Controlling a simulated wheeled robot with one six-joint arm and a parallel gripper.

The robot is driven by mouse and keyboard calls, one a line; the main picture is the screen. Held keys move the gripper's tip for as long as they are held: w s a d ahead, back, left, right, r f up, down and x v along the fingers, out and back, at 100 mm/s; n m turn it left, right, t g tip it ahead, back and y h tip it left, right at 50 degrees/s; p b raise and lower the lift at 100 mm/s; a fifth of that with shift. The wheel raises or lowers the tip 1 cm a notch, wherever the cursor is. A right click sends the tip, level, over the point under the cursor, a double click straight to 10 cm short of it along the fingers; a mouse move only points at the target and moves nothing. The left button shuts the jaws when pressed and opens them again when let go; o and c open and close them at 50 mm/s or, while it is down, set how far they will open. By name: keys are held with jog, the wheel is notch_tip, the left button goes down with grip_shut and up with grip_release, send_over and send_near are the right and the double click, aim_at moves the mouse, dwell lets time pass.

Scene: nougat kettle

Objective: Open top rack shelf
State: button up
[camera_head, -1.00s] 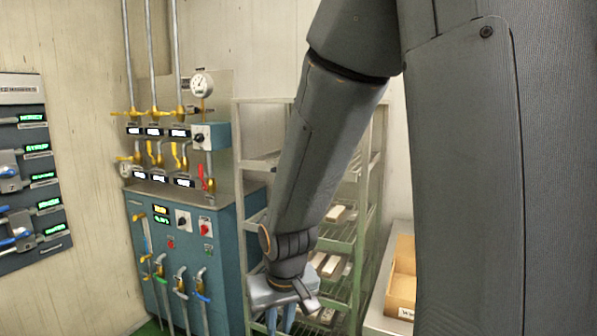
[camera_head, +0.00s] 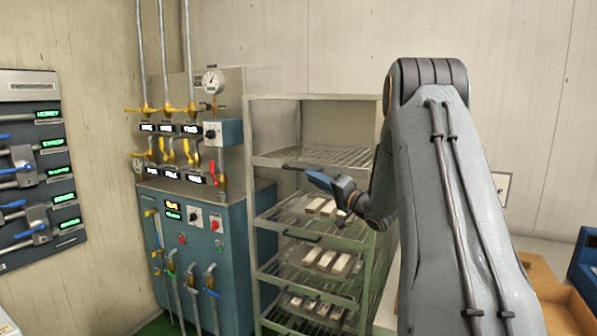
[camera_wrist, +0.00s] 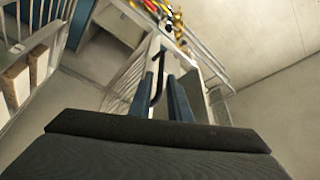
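The rack (camera_head: 253,200) stands right of the blue control cabinet, with several wire shelves between its posts. Its top rack shelf (camera_head: 335,156) is bare wire and looks level. A dark handle (camera_head: 293,166) is at the front of the top shelf. My gripper (camera_head: 318,180) points left at the handle's right end, in front of the rack. In the wrist view, my gripper's blue fingers (camera_wrist: 160,100) stand apart, with the dark handle (camera_wrist: 161,68) showing between them. I cannot tell whether either finger touches it.
Lower shelves hold pale bars (camera_head: 326,260), and the shelf below has its own dark handle (camera_head: 301,236). The blue cabinet (camera_head: 203,255) with levers and pipes is close on the left. A cardboard box (camera_head: 567,305) is at the lower right.

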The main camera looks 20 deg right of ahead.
aim_at(299, 169)
jog(key=p+x, duration=0.2)
jog(key=x, duration=0.4)
jog(key=shift+w+a+r, duration=0.1)
jog(key=shift+a+r, duration=0.05)
jog(key=shift+a, duration=0.05)
jog(key=shift+w+a, duration=0.15)
jog(key=shift+w, duration=0.4)
grip_shut()
